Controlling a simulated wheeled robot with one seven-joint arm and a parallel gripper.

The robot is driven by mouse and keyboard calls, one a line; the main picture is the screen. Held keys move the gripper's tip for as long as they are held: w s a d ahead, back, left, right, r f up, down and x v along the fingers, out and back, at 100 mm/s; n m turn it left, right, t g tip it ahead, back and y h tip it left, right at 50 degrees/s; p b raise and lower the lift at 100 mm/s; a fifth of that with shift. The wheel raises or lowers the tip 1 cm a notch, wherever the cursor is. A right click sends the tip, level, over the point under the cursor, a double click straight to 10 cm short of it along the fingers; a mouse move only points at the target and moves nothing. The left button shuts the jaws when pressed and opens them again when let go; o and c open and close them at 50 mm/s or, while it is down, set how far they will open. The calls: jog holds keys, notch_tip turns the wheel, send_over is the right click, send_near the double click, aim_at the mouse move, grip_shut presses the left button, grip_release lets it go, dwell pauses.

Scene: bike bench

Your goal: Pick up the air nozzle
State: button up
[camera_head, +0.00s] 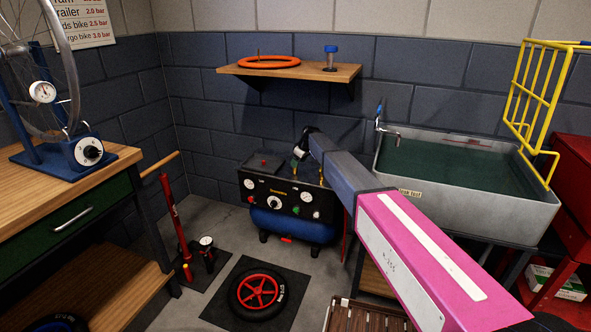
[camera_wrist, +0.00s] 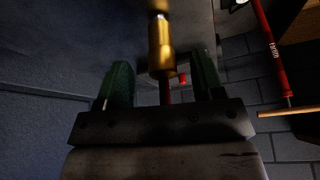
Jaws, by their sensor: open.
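A brass-coloured piece (camera_wrist: 160,45), which looks like the air nozzle, stands between the two fingers in the wrist view. It has a wider collar and a thinner, darker stem. My gripper (camera_wrist: 160,66) has its green fingers apart, one on each side of the piece; I see gaps on both sides. In the head view my arm reaches to the compressor (camera_head: 274,195), and its dark end covers part of the panel. A small brass bit (camera_head: 321,172) shows at the panel's right; I cannot tell if it is the same piece.
A sink (camera_head: 465,205) with a yellow rack (camera_head: 540,90) stands right of the compressor. A shelf (camera_head: 300,72) hangs above. A red floor pump (camera_head: 174,225) and a small wheel (camera_head: 256,292) are on the floor in front. A wooden bench (camera_head: 75,190) is at the left.

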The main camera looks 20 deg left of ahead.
jog(key=x, duration=0.4)
jog(key=shift+a+f, duration=0.3)
jog(key=c, duration=1.1)
jog(key=shift+r, duration=0.1)
